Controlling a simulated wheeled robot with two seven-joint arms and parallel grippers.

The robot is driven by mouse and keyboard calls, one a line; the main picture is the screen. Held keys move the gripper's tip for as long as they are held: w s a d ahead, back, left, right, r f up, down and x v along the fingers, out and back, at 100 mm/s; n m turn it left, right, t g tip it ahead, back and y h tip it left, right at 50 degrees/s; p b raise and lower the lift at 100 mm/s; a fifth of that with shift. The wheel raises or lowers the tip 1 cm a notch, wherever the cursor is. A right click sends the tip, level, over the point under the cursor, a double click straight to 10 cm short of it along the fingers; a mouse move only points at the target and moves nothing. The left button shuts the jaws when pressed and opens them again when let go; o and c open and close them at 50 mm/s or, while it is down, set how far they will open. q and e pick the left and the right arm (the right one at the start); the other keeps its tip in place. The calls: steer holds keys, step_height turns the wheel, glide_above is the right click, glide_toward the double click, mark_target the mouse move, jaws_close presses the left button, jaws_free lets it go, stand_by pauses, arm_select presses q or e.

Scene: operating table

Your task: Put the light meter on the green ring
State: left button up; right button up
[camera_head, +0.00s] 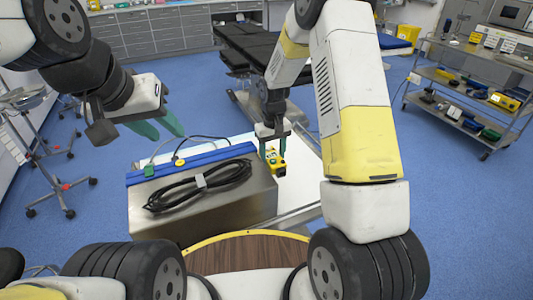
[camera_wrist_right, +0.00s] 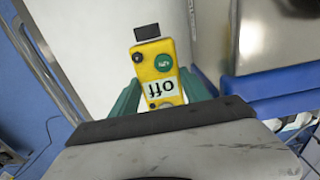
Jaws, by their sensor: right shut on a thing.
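The light meter is a small yellow box with a black top piece, a green round button and a display reading "off". It shows in the head view (camera_head: 275,161) and in the right wrist view (camera_wrist_right: 154,62). My right gripper (camera_head: 273,148) is shut on it, one green finger on each side, above or at the white tabletop (camera_head: 304,172); contact with the top cannot be told. My left gripper (camera_head: 170,136) is open and empty, up at the left beyond the metal box. I cannot make out a green ring; a small green piece (camera_head: 148,171) sits on the blue strip.
A metal box (camera_head: 215,208) with a coiled black cable (camera_head: 195,186) stands left of the meter. A blue strip (camera_head: 207,158) with cables runs along its far edge. A shelf cart (camera_head: 480,90) stands at the right, a dark operating table (camera_head: 247,45) behind. White tabletop right of the meter is clear.

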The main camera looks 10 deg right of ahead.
steer(key=shift+f, duration=3.05)
steer(key=o, duration=1.6)
steer(key=shift+f, duration=0.1)
